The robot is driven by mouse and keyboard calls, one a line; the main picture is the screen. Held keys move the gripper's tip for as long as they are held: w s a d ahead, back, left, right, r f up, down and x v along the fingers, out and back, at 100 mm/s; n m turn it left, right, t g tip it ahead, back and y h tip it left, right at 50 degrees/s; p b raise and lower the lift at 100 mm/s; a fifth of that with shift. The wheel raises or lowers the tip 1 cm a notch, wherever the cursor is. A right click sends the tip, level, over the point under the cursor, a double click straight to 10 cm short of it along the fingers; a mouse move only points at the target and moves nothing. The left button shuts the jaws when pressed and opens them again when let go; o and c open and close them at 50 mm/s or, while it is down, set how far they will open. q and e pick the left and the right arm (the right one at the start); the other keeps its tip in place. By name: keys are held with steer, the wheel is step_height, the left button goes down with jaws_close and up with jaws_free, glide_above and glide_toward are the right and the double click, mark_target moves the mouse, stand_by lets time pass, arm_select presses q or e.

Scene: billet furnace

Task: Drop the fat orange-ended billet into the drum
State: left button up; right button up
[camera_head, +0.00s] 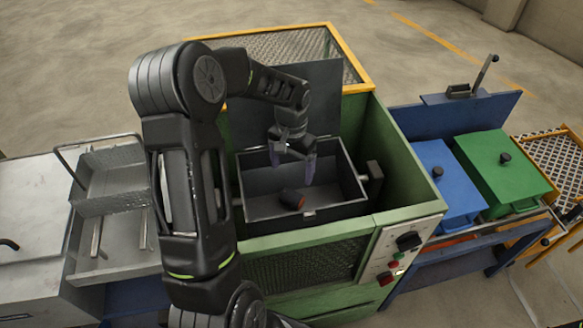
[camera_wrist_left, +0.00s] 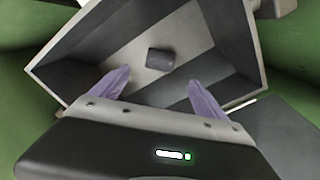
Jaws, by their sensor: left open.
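My left gripper (camera_head: 293,164) is open and empty, pointing down over the box, apart from the billet. Its purple fingers also show in the left wrist view (camera_wrist_left: 160,90). I see nothing clearly drum-shaped; whether this box is the drum I cannot tell. My right gripper is out of view.
The green housing (camera_head: 405,170) surrounds the box, with a raised grey lid (camera_head: 325,100) behind it. A control panel (camera_head: 400,247) is at the front right. Blue (camera_head: 443,180) and green (camera_head: 500,172) lidded bins stand right; a metal tray (camera_head: 115,225) stands left.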

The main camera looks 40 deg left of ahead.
arm_select(q)
steer(key=shift+r, duration=0.1)
step_height(320, 180, up, 8)
steer(key=shift+b, duration=0.4)
stand_by(0.7)
